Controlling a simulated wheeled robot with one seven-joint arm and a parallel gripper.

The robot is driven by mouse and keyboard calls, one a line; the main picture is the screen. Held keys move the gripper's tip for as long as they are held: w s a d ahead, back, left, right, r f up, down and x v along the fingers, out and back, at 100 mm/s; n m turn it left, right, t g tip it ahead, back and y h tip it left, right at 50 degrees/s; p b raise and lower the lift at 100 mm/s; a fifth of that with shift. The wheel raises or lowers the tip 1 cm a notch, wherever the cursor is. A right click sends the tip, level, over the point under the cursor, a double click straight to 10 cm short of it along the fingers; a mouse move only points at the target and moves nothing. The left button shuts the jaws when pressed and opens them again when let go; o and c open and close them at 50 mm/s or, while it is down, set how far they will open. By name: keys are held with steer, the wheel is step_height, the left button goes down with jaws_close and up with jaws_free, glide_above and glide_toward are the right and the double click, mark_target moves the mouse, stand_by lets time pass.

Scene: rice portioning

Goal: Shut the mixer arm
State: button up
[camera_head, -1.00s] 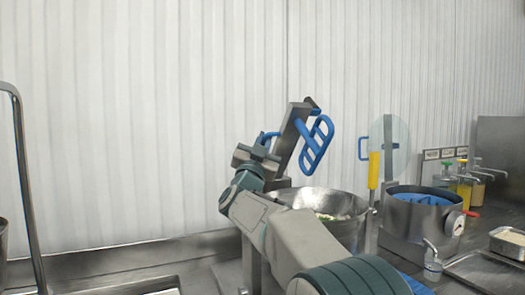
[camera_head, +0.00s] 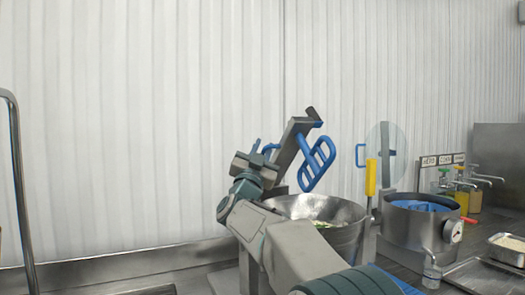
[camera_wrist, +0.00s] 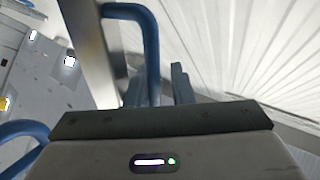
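The mixer arm (camera_head: 287,153) is a grey metal bar, tilted up above a steel bowl (camera_head: 345,234), with a blue looped paddle (camera_head: 317,165) near its top. A blue tube handle (camera_head: 269,149) sits on its left side; it also shows in the wrist view (camera_wrist: 151,45). My gripper (camera_head: 258,148) is beside the mixer arm at this handle. In the wrist view my gripper (camera_wrist: 160,88) has its fingers apart, with the handle tube between or just in front of them. A gap shows toward the right finger. Contact is hard to tell.
A steel pot (camera_head: 408,232) with blue inside stands right of the bowl, with a yellow handle (camera_head: 371,177) between them. Pump bottles (camera_head: 461,188) and a tray (camera_head: 507,249) are further right. A metal rail (camera_head: 20,190) stands at left. The ribbed wall is behind.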

steer(key=shift+a, duration=0.2)
steer(key=shift+s+a+f, duration=0.1)
steer(key=shift+s+f, duration=0.2)
steer(key=shift+s, duration=0.05)
steer(key=shift+b+v, duration=0.5)
steer(key=shift+v, duration=0.7)
steer(key=o, duration=0.5)
steer(key=s+a, duration=0.2)
steer(key=s, duration=0.5)
steer(key=shift+r+b, duration=0.2)
steer(key=shift+b, duration=0.1)
steer(key=s+a, duration=0.3)
steer(key=a, duration=0.1)
steer(key=shift+s+r, duration=0.1)
steer(key=shift+s, duration=0.2)
steer(key=c, duration=0.5)
steer(key=shift+s+d, duration=0.1)
steer(key=shift+d, duration=0.8)
